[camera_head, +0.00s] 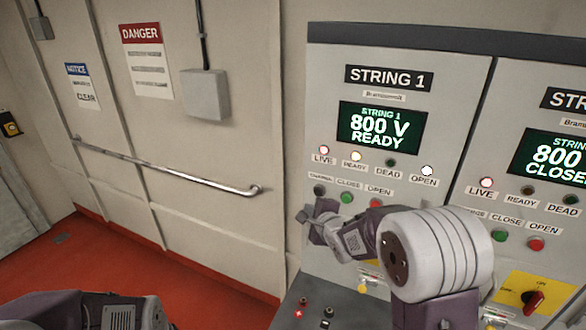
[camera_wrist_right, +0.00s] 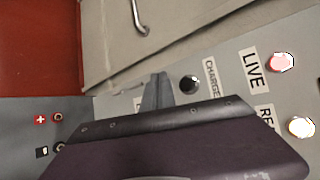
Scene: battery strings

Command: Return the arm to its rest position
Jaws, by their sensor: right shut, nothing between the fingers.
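My right gripper (camera_head: 318,217) is shut and empty, in front of the String 1 panel (camera_head: 304,255), close to the black CHARGE button (camera_head: 319,190) and the green CLOSE button (camera_head: 347,197). I cannot tell whether it touches the panel. In the right wrist view, its grey fingertips (camera_wrist_right: 157,92) show together beside the black button (camera_wrist_right: 189,84). My right arm's white wrist link hides part of the panel's lower area. Part of my left gripper (camera_head: 120,316) shows at the bottom left edge; its fingers are not clear.
The String 1 display (camera_head: 381,128) reads 800 V READY, with LIVE, READY and OPEN lamps lit. The String 2 display (camera_head: 549,158) reads 800 and CLOSED. A handrail (camera_head: 165,166) runs along the left wall above open red floor.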

